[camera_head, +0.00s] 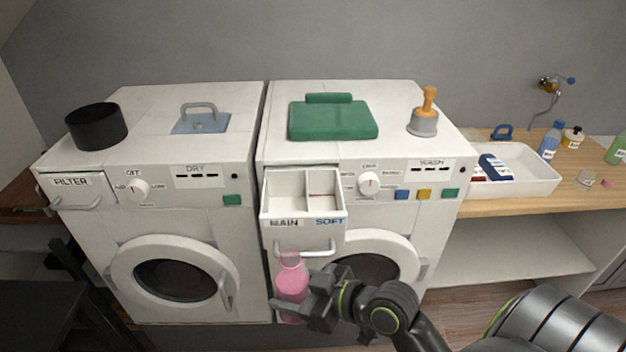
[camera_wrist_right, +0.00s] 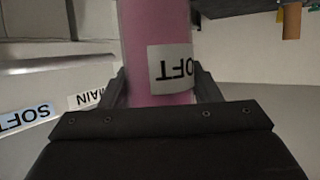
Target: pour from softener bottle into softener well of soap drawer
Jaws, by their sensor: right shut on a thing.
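The pink softener bottle (camera_head: 291,281) is upright in front of the washer, just below the soap drawer's handle. My right gripper (camera_head: 296,305) is shut on it. In the right wrist view the bottle (camera_wrist_right: 155,50) stands between the fingers, its label partly showing "OFT". The soap drawer (camera_head: 301,237) is pulled out, with a MAIN well (camera_head: 285,190) at left and the softener well (camera_head: 322,197), marked SOFT, at right. A thin reddish line shows in the softener well. The bottle is lower than the drawer's rim and apart from the wells. My left gripper is not in view.
The washer door (camera_head: 398,250) is behind my right arm. On the washer top lie a green folded thing (camera_head: 333,118) and a plunger-like tool (camera_head: 425,118). The dryer (camera_head: 180,190) stands at left. A white sink (camera_head: 530,170) and several bottles are on the right counter.

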